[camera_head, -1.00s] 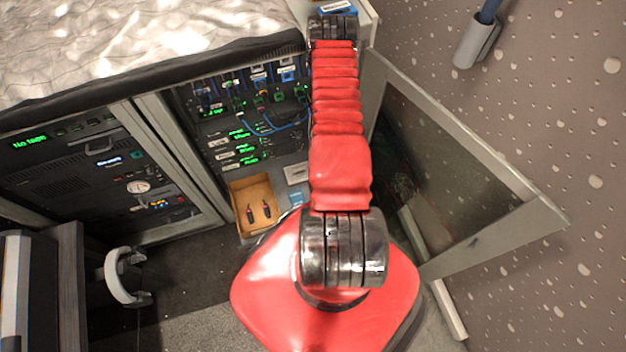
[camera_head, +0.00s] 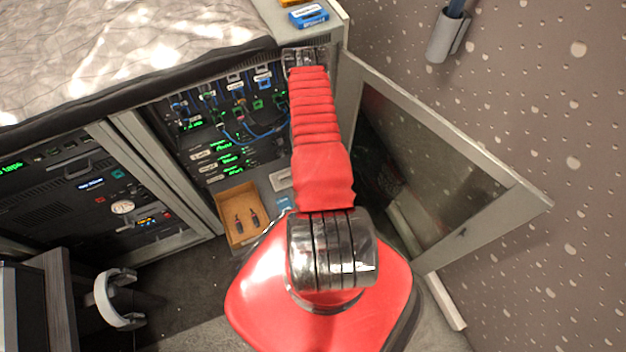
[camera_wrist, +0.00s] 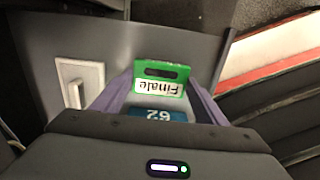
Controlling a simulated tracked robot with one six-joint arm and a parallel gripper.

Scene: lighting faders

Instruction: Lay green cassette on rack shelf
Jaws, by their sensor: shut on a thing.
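The green cassette (camera_wrist: 162,77) shows in the wrist view with a white "Finale" label, upside down in the picture. My gripper (camera_wrist: 160,82) is shut on it, one purple-grey finger at each side. A grey surface (camera_wrist: 110,45), which looks like the rack shelf, lies beyond it; I cannot tell whether the cassette touches it. A blue label reading "62" (camera_wrist: 160,114) shows between the fingers. In the head view the grey shelf (camera_head: 266,187) shows low in the rack, left of my arm. My arm hides the gripper and green cassette there.
A white plate (camera_wrist: 80,83) is left of the cassette. A glass door (camera_head: 490,215) stands open at right. Blue cables (camera_head: 245,135) cross the rack front. A blue cassette (camera_head: 309,17) lies on top.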

